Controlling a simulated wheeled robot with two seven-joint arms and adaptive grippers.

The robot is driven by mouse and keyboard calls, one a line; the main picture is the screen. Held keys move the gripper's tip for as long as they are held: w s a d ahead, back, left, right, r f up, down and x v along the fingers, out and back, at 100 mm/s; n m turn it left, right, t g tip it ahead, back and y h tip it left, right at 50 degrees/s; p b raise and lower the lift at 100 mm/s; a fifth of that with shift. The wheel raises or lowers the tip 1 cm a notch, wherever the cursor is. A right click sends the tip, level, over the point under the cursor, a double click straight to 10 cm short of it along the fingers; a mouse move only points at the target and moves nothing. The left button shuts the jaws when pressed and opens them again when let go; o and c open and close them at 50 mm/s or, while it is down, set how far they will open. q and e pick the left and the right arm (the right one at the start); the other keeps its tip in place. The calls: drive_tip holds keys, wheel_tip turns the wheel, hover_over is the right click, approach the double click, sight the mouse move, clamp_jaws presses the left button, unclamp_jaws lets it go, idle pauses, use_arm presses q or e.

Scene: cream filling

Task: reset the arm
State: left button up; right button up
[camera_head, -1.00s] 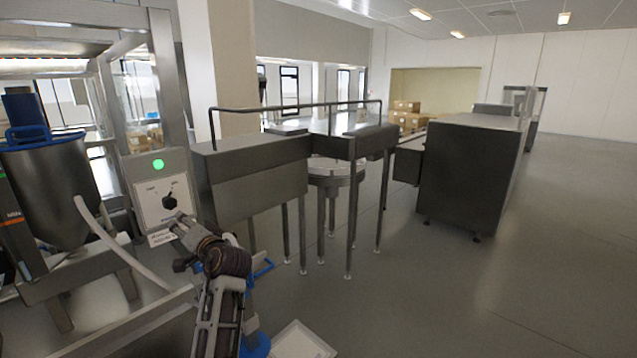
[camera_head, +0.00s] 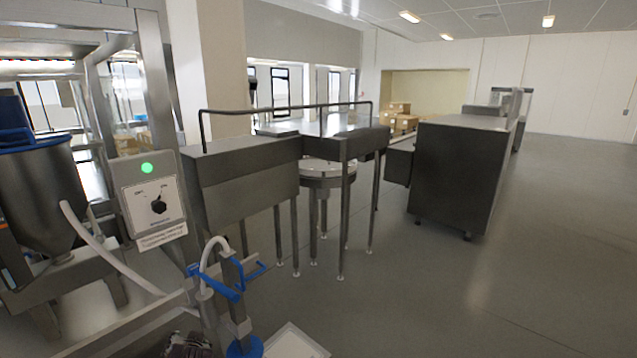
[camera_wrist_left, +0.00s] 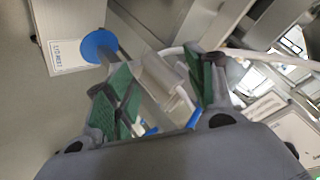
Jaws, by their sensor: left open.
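In the head view my left arm (camera_head: 188,345) shows only as a small dark part at the bottom edge, below the control panel and apart from it. In the left wrist view my left gripper (camera_wrist_left: 160,88) is open, its two green-padded fingers spread. I see nothing held between them; a pale fitting shows behind the gap. The control panel (camera_head: 130,205) has a black rotary knob (camera_head: 158,205) and a lit green lamp (camera_head: 147,168). My right gripper is in neither view.
A steel hopper (camera_head: 40,195) stands at the left with a pale hose (camera_head: 100,245). A blue-handled nozzle stand (camera_head: 235,285) is close to my arm. A steel table (camera_head: 245,178) stands beyond. A blue disc (camera_wrist_left: 98,46) shows in the wrist view. Open floor (camera_head: 530,260) lies right.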

use_arm(q)
drive_tip(key=s+d+f+g+h, duration=0.25)
drive_tip(key=s+d+f, duration=0.25)
drive_tip(key=s, duration=0.5)
drive_tip(key=s+d+f+g+h, duration=0.25)
drive_tip(key=s+d+f, duration=0.2)
drive_tip(key=s, duration=0.55)
wheel_tip(320, 180, down, 32)
drive_tip(key=s+m+g, duration=0.1)
drive_tip(key=s, duration=0.1)
drive_tip(key=s+a+f, duration=0.2)
drive_tip(key=s+f, duration=0.8)
drive_tip(key=s, duration=0.1)
drive_tip(key=s+a+f+g, duration=0.1)
drive_tip(key=s+f, duration=0.9)
drive_tip(key=s, duration=0.1)
drive_tip(key=shift+s+a+f, duration=0.15)
drive_tip(key=shift+s+a, duration=0.05)
drive_tip(key=shift+a, duration=0.2)
drive_tip(key=shift+c, duration=0.4)
